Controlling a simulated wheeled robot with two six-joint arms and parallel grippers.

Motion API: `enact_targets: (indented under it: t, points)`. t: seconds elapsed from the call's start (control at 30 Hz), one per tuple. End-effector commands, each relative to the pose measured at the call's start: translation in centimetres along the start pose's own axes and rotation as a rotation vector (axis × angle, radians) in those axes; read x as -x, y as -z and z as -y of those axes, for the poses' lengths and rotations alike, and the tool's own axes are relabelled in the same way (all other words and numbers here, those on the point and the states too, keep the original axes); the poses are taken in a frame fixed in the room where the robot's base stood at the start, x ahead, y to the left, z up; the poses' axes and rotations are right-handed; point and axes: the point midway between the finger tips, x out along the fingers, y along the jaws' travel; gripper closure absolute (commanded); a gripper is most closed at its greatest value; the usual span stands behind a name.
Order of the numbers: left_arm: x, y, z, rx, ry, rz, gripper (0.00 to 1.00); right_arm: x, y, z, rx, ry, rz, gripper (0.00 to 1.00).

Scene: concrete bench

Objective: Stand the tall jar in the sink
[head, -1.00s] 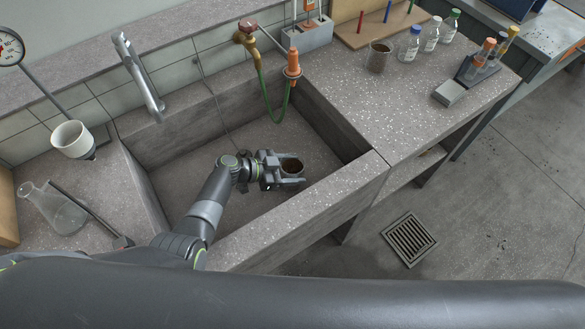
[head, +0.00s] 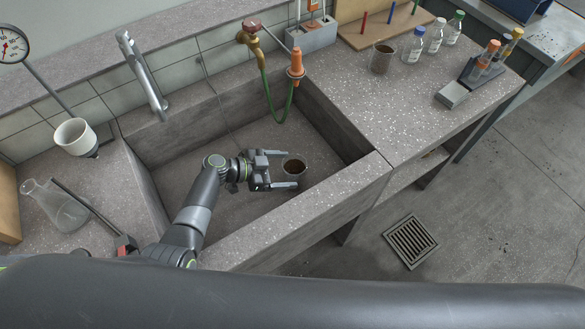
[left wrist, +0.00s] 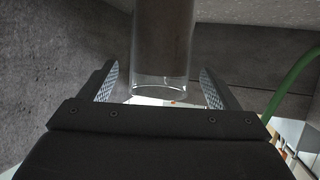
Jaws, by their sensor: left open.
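The tall jar (head: 295,168) is clear glass with brown contents. It stands upright inside the concrete sink (head: 345,188), near its right front part. In the left wrist view the jar (left wrist: 163,45) shows beyond and between the finger pads, with gaps on both sides. My left gripper (head: 284,170) is open, reaching in from the left, with its fingertips at the jar's near side. It also shows open in the left wrist view (left wrist: 160,88). The jar's base on the sink floor is partly hidden in the head view. My right gripper is not in view.
A green hose (head: 268,95) hangs from the brass tap into the sink. A steel faucet (head: 142,75) stands at the back left. A similar brown-filled beaker (head: 381,58) and several bottles stand on the right counter. A flask (head: 60,208) is at left.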

Motion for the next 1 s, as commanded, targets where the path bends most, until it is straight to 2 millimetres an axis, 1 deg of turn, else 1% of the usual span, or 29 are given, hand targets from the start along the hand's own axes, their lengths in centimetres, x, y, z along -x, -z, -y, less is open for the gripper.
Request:
enact_targets:
  t: [0.03, 0.1, 0.2, 0.3, 0.47, 1.0]
  points:
    - [0.8, -0.1, 0.0, -0.001, 0.001, 0.001, 0.17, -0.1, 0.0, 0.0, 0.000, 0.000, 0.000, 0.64]
    - [1.7, -0.1, 0.0, -0.001, 0.001, 0.002, 0.17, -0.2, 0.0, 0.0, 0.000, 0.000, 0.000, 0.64]
    - [2.8, -0.1, 0.0, 0.000, 0.000, 0.001, 0.17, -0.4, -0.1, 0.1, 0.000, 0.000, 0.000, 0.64]
    - [3.4, -0.1, 0.0, 0.001, 0.000, 0.001, 0.17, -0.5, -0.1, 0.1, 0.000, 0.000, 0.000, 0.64]
    - [3.8, 0.0, -0.1, 0.001, -0.001, 0.000, 0.17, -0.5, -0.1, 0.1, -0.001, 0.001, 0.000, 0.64]
    - [3.9, 0.2, 0.0, 0.001, -0.001, 0.000, 0.17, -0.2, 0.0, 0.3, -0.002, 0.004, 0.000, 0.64]
